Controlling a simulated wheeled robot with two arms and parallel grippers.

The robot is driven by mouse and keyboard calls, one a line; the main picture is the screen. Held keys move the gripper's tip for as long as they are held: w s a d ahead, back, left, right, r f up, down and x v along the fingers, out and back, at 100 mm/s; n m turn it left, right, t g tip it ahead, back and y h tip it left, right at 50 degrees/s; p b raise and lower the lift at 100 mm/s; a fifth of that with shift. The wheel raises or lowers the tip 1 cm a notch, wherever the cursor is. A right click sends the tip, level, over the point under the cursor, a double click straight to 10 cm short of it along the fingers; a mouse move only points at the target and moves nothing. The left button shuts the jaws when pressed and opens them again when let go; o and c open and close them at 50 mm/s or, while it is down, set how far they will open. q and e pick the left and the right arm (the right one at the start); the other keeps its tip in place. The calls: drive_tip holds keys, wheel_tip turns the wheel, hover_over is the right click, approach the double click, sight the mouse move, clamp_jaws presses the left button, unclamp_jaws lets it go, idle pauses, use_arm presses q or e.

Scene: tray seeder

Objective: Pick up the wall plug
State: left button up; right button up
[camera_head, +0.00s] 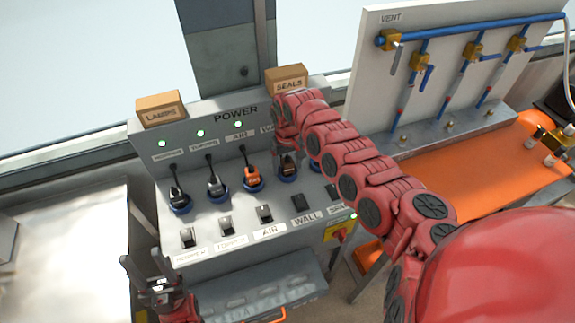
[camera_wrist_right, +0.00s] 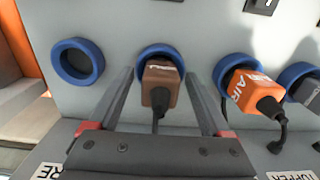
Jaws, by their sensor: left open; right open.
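The wall plug (camera_wrist_right: 160,82) is a brown block seated in a blue-ringed socket, with a dark cord, in the right wrist view. In the head view it is a dark plug (camera_head: 287,167), partly hidden by my right arm. My right gripper (camera_wrist_right: 161,76) is open, with one finger on each side of the plug; I cannot tell whether they touch it. In the head view the right gripper (camera_head: 287,148) is over the plug's socket. My left gripper (camera_head: 143,260) is open and empty, low at the panel's left side.
The orange AIR plug (camera_wrist_right: 255,92) is close beside the right finger in the wrist view. An empty blue socket (camera_wrist_right: 78,62) is on the other side. Several switches (camera_head: 264,213) line the panel's front. Boxes labelled LAMPS (camera_head: 160,108) and SEALS (camera_head: 286,79) sit on top.

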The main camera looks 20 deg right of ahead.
clamp_jaws()
idle(0.5)
